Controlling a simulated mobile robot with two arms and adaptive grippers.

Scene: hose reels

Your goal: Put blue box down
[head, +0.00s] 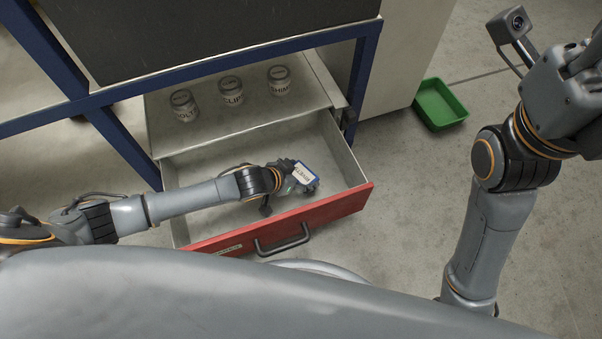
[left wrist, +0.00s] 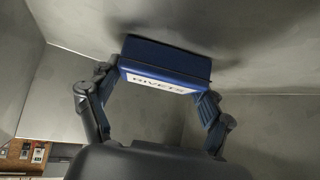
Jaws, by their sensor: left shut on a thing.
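The blue box (head: 308,171) has a white label and is inside the open drawer (head: 350,168), towards its right end. My left gripper (head: 297,183) reaches into the drawer and is shut on the box. In the left wrist view the box (left wrist: 166,55) sits between the two fingers of the left gripper (left wrist: 160,88), and its label reads RIVETS. Dark shadows lie close to the box on the grey drawer surface. I cannot tell whether the box touches it. My right arm is at the right, and its gripper (head: 585,60) is partly cut off by the picture edge.
The drawer's red front (head: 340,206) has a dark handle (head: 282,242). Three labelled jars (head: 231,91) stand on the grey surface behind the drawer. A green bin (head: 440,105) is on the floor at right. A blue frame (head: 200,72) stands above the jars. The drawer floor around the box looks clear.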

